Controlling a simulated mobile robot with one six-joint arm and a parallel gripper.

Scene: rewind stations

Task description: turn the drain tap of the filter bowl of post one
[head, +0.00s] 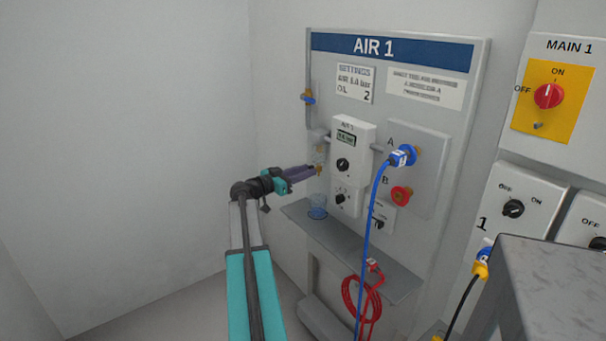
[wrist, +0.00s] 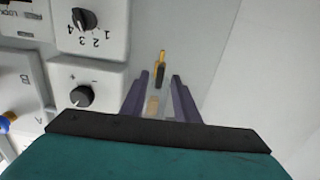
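The filter bowl (head: 319,150) is a clear cup at the left edge of the AIR 1 panel. Its small brass-coloured drain tap (head: 319,170) shows at its lower end. In the wrist view, the tap (wrist: 160,72) is a dark piece with a yellow end, close to the fingertips and in line with the gap between them. A tan piece shows through something clear between the fingers. My gripper (head: 312,171) reaches in from the left, with its purple fingers (wrist: 161,78) apart. I cannot tell whether either finger touches the tap.
A clear bluish cup (head: 317,206) stands on the grey shelf (head: 385,272) below. The box with display and knob (head: 343,164) is close to the right of the fingers. A blue hose (head: 373,220) hangs from outlet A. The left wall side is clear.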

